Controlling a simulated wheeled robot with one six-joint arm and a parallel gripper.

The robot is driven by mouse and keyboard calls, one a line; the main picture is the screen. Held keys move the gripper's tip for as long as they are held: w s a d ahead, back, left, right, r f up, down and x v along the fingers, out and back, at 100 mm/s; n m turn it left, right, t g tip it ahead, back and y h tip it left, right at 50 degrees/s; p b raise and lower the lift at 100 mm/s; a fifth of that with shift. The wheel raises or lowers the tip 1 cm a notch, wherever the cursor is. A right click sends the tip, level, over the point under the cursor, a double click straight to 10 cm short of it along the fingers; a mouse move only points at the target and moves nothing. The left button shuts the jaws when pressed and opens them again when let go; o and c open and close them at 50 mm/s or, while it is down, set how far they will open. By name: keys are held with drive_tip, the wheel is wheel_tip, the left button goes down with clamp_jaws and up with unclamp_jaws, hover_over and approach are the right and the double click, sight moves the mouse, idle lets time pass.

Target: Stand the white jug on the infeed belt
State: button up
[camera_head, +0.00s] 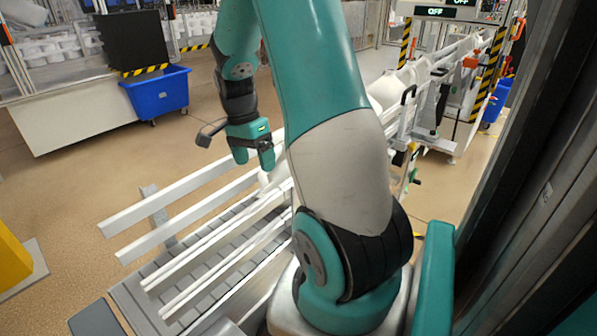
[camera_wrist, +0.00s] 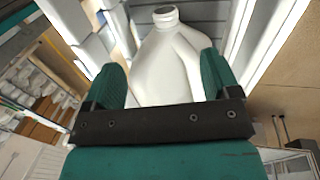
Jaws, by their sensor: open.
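The white jug (camera_wrist: 165,68) shows large in the wrist view, its round open neck toward the top of the picture and its handle on the right. My gripper (camera_wrist: 165,82) is open, with one teal finger on each side of the jug; I cannot tell whether they touch it. In the head view my gripper (camera_head: 254,156) hangs over the infeed belt (camera_head: 212,258), a grey slatted conveyor between white guide rails. A small part of the jug (camera_head: 266,180) shows below the fingers, by the rails. Its base is hidden, so I cannot see what it rests on.
White guide rails (camera_head: 180,198) run along both sides of the belt. More white jugs (camera_head: 385,90) stand farther along the line at the right. A blue bin (camera_head: 157,95) stands on the floor at the back left, and a yellow post (camera_head: 12,258) is at the left edge.

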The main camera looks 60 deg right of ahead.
hover_over(261, 195)
wheel_tip(261, 195, down, 5)
drive_tip(key=shift+w+d+r+p, duration=0.1)
drive_tip(key=shift+w+d+p, duration=0.05)
drive_tip(key=shift+p, duration=0.15)
drive_tip(key=shift+f+p, duration=0.85)
drive_tip(key=shift+f, duration=1.9)
drive_tip(key=shift+c, duration=0.5)
drive_tip(key=c, duration=1.3)
